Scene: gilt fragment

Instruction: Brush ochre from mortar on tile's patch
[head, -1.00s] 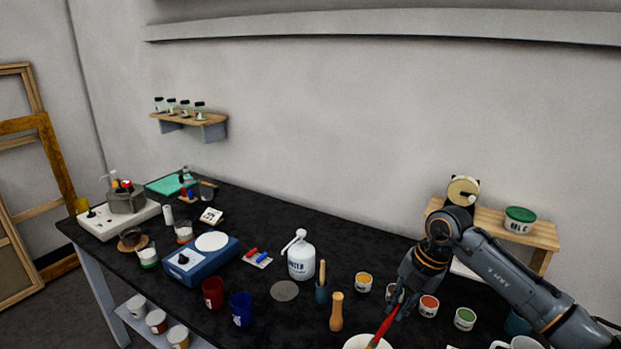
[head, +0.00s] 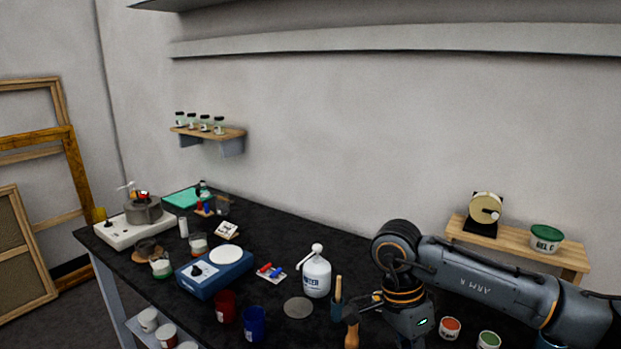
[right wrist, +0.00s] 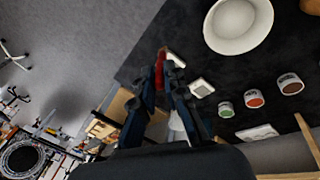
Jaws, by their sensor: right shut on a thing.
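My right gripper (right wrist: 163,78) is shut on a brush with a red part (right wrist: 160,68), seen between its fingers in the right wrist view. The brush's tip is too small to make out. A white bowl (right wrist: 238,24), which looks like the mortar, stands on the dark table to the right of the brush and apart from it. A small pale square (right wrist: 201,88) lies beside the gripper; I cannot tell whether it is the tile. In the head view the gripper's wrist (head: 410,318) shows, but the fingertips are cut off below. My left gripper is out of view.
Paint pots, red (head: 450,327) and green (head: 488,340), stand right of my wrist. A white water bottle (head: 316,272), a blue device (head: 214,272) and red (head: 225,306) and blue (head: 254,323) cups stand to the left. A wooden shelf (head: 520,250) is behind the arm.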

